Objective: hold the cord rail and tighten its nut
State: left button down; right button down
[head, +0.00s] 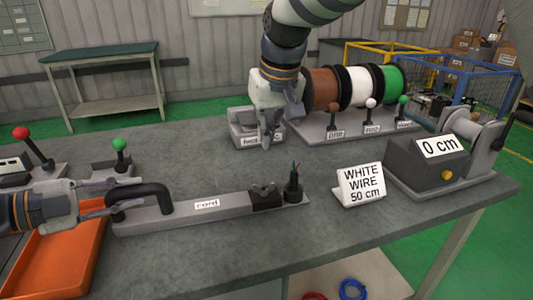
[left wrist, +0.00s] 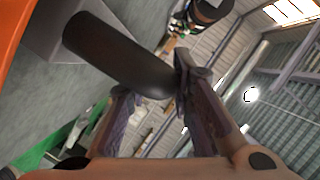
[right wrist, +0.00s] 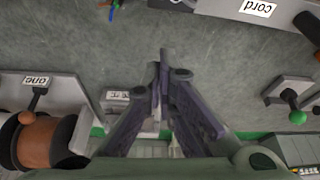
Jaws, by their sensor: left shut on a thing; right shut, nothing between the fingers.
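The cord rail (head: 180,213) is a long grey bar labelled "cord" on the table. A black bent handle (head: 150,190) stands at its left end, and a dark notched block (head: 266,195) sits near its right end. A dark upright piece with thin coloured wires (head: 294,186) stands at the right tip. I cannot pick out the nut for certain. My left gripper (head: 112,207) is shut on the black handle, which also shows between its fingers in the left wrist view (left wrist: 120,55). My right gripper (head: 267,142) points down, shut and empty, behind the rail and apart from it.
Behind my right gripper is a grey labelled box (head: 240,130). Brown, white and green spools (head: 360,85) stand at the back. A "WHITE WIRE 50 cm" sign (head: 360,184) and a "0 cm" machine (head: 430,165) are at right. An orange tray (head: 60,265) lies front left.

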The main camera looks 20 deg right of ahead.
aim_at(264, 189)
jog(key=c, duration=2.1)
grip_release()
jog(key=shift+s+r, duration=0.1)
jog(key=shift+r, duration=0.25)
jog(key=o, duration=0.5)
jog(key=shift+a+r+n+g, duration=0.1)
jog(key=shift+a+n+g, duration=0.15)
jog(key=shift+n, duration=0.35)
jog(key=shift+c, duration=0.2)
jog(key=shift+o, duration=0.4)
jog(key=n, duration=0.2)
jog(key=g, duration=0.1)
jog(key=shift+s+a+r+n, duration=0.1)
jog(key=shift+s+a+n, duration=0.15)
jog(key=shift+n, duration=0.15)
jog(key=f+n, duration=0.2)
jog(key=f, duration=0.1)
jog(key=s+f+n+g, duration=0.1)
jog(key=f+n, duration=0.1)
jog(key=f, duration=0.2)
jog(key=s+f+n+g, duration=0.1)
jog(key=f+n, duration=0.1)
jog(key=f, duration=0.1)
jog(key=shift+a+f+n+g, duration=0.25)
jog(key=shift+a+f+n, duration=0.05)
jog(key=shift+a+f, duration=0.1)
